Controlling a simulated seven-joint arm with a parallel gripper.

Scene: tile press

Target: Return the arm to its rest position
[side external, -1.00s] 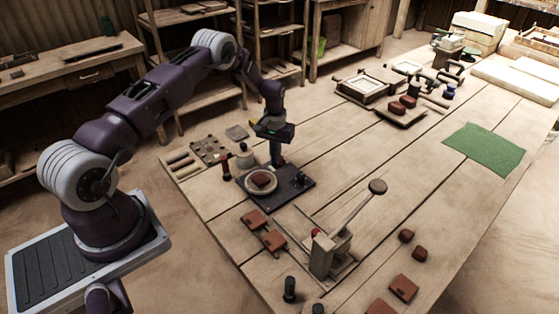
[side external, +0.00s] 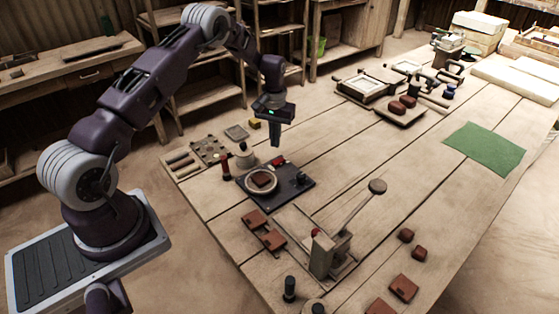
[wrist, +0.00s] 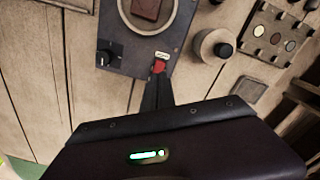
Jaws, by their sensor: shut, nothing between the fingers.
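My gripper (side external: 275,142) hangs above the back edge of a dark base plate (side external: 292,195), clear of the table. In the wrist view its fingers (wrist: 157,92) are together and point toward a small red piece (wrist: 159,66) beside a pale label. I see nothing held, and the red piece appears to be below the fingertips. The plate carries a pale round ring (side external: 249,187) with a brown tile (side external: 262,179) lying in it. A black knob (wrist: 104,58) also shows on the plate. My arm is bent up and over from its base at the left.
A lever press (side external: 328,252) with a raised handle stands in front of the plate. Brown tiles (side external: 257,219) lie to its left, others to its right. A green cloth (side external: 485,150) lies right.

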